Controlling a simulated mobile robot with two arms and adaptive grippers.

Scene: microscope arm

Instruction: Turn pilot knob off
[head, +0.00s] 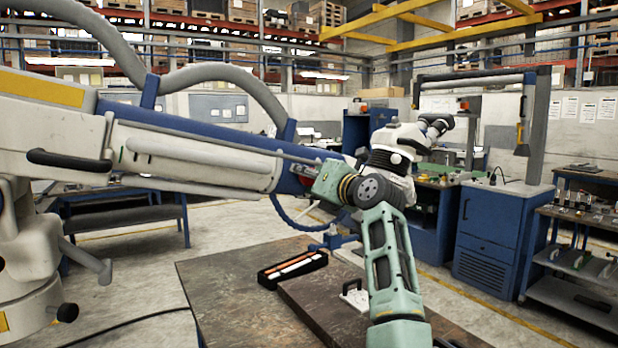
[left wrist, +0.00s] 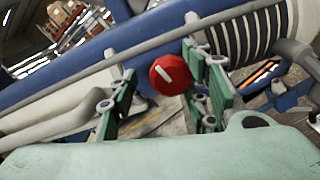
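The red pilot knob (left wrist: 168,75) shows in the left wrist view, round with a short white slanted mark on its face. It sits by the blue microscope arm (left wrist: 95,60), which also spans the head view (head: 230,150). My left gripper (left wrist: 160,100) is open, one green finger on each side of the knob. The knob appears nearer the right-hand finger; I cannot tell whether they touch. My right gripper is not in view.
The white microscope head (head: 398,147) is just behind my left wrist. Below are a brown table (head: 235,290) and a black tray (head: 292,268) with pale and orange items. Blue cabinets (head: 487,235) stand at the right. Grey floor shows between the benches.

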